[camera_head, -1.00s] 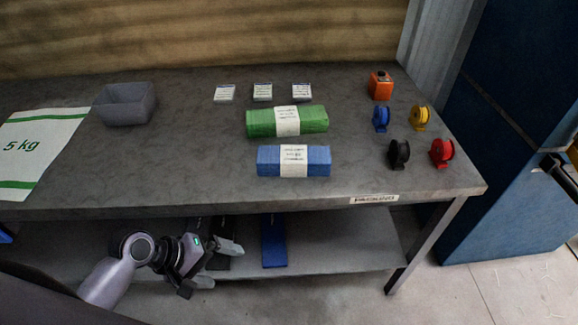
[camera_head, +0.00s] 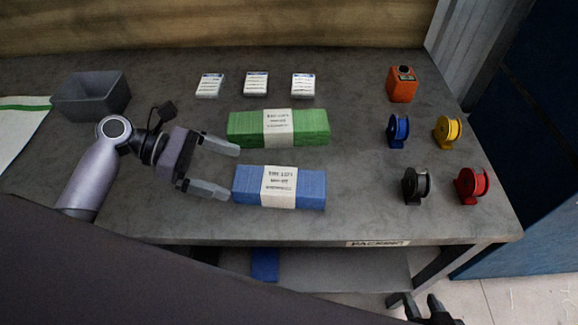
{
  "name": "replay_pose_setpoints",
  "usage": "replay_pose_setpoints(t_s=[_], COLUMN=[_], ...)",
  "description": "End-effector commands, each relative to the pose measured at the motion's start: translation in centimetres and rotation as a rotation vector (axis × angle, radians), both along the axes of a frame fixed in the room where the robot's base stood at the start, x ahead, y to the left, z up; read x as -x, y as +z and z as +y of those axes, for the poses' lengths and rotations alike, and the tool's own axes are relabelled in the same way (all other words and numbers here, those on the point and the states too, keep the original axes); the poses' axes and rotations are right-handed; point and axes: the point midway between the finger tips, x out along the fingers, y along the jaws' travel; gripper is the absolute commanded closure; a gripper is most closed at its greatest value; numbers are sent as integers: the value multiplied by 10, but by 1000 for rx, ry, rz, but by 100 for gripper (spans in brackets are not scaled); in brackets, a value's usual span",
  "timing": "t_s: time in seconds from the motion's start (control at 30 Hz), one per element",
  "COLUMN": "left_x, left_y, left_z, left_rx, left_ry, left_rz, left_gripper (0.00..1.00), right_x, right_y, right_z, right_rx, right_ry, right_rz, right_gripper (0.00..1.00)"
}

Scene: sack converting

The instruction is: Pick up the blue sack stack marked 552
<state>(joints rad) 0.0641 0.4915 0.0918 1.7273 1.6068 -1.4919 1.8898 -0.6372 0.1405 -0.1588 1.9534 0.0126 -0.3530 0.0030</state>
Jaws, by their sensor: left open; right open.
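The blue sack stack (camera_head: 308,189) lies near the front of the table with a white paper band (camera_head: 279,186) around its middle. The print on the band is too small to read surely. My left gripper (camera_head: 234,172) is open and empty, with its fingers pointing right. Its lower fingertip is beside the left end of the blue stack; I cannot tell whether they touch. Its upper fingertip is in front of the left end of the green stack (camera_head: 312,127). My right gripper (camera_head: 420,304), partly in view at the bottom right, is open, below the table edge.
Several tape spools, such as the red one (camera_head: 472,185), and an orange device (camera_head: 402,84) stand at the right. Three small label packs (camera_head: 256,83) lie behind the green stack. A grey bin (camera_head: 92,96) stands at the left.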

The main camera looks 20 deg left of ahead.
Motion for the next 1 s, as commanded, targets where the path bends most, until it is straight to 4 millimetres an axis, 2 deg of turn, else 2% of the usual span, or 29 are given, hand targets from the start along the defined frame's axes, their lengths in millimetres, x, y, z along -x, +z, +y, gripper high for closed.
replay_pose_setpoints(t_s=[0.27, 0.7, 0.97, 1.0], left_x=[-2, -7, -8, -8], left_y=[-3, -27, -29, -29], left_z=[-12, -63, -66, -66], left_rx=[34, 31, 27, 27], left_ry=[-12, -12, -10, -10], left_rz=[-16, -15, -16, -16], left_gripper=[1, 1, 1, 4], right_x=[9, 8, 7, 7], right_y=[-11, -11, -10, -10], right_z=[0, 0, 0, 0], right_rx=[1, 1, 1, 1], right_ry=[0, 0, 0, 0], right_rz=[24, 21, 17, 17], right_gripper=[57, 57, 57, 57])
